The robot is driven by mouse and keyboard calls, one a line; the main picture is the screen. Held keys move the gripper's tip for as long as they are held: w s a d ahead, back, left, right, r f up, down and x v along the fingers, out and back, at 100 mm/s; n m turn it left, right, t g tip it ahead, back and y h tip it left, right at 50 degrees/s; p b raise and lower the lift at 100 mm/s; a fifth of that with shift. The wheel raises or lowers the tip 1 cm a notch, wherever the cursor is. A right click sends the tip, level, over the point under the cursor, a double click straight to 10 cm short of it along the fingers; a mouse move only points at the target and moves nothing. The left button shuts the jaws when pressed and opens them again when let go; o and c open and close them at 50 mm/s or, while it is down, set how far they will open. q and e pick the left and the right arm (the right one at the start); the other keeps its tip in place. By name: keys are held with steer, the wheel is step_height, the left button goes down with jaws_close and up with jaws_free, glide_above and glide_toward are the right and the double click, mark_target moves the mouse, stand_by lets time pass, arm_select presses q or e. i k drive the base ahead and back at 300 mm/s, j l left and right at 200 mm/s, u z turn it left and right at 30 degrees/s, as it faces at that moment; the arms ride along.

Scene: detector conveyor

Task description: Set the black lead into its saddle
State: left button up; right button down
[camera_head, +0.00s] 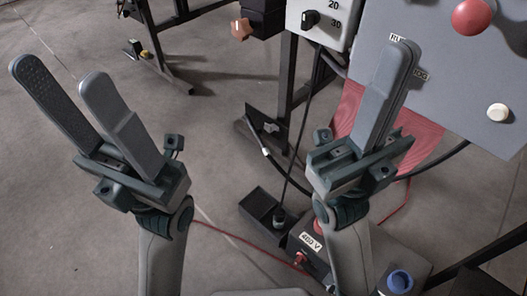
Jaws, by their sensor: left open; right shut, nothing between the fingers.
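A black lead (304,118) hangs from the grey dial box and runs down to a black open tray (262,208) low in the middle. A thicker black cable (436,166) curves behind my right gripper; part of it is hidden. I cannot tell which of these is the task's lead, and I cannot make out the saddle for certain. My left gripper (62,75) is open and empty over bare floor at the left, apart from both cables. My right gripper (401,55) is shut and empty, in front of the large grey panel, hiding part of it.
The grey panel (455,75) carries a red button (473,15) and a white button (498,113). A dial box (322,20) stands beside it. A box labelled 480 V (310,243), a blue knob (400,281) and a red cable (240,237) lie low.

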mark_target(265, 150)
steer(key=k+j+u, duration=0.1)
steer(key=j+u, duration=0.6)
steer(key=k, duration=0.05)
